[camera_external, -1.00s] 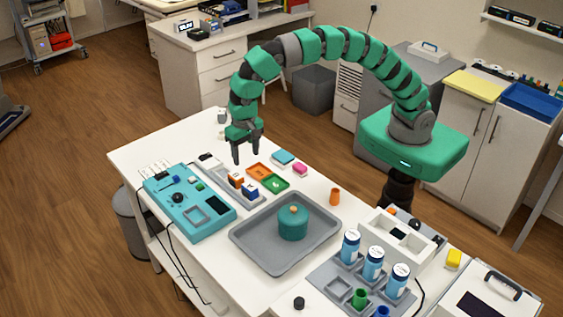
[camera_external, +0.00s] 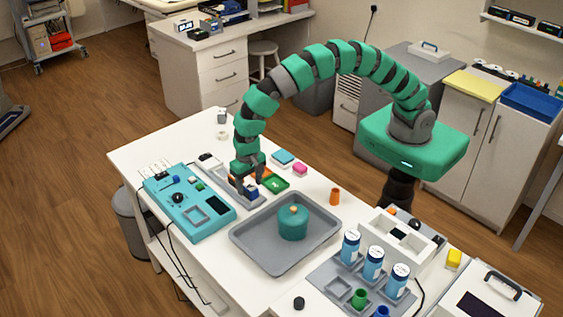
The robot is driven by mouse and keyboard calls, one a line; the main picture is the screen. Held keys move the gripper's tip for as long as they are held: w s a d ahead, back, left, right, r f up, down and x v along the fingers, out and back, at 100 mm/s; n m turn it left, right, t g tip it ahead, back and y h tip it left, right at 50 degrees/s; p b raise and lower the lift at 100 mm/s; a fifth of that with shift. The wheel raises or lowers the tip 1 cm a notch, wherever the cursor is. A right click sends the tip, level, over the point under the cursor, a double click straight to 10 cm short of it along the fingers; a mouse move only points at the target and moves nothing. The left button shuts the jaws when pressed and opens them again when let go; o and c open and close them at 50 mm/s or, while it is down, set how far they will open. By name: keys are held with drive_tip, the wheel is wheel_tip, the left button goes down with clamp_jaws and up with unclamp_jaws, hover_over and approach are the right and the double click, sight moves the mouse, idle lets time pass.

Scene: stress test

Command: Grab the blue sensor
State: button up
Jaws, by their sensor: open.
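The blue sensor (camera_external: 250,195) is a small block in the front part of a narrow grey tray (camera_external: 222,178), beside the teal panel. My gripper (camera_external: 249,186) is down at the sensor, pointing downward, with its fingers open around or just above it. I cannot tell if the fingers touch it.
A teal control panel (camera_external: 188,208) lies to the left. A large grey tray (camera_external: 268,262) holding a teal pot (camera_external: 293,222) is in front. Blue-labelled bottles (camera_external: 373,265) stand farther right.

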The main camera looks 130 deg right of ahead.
drive_tip(key=shift+f, duration=0.65)
drive_tip(key=shift+c, duration=0.4)
clamp_jaws()
drive_tip(key=shift+r, duration=0.15)
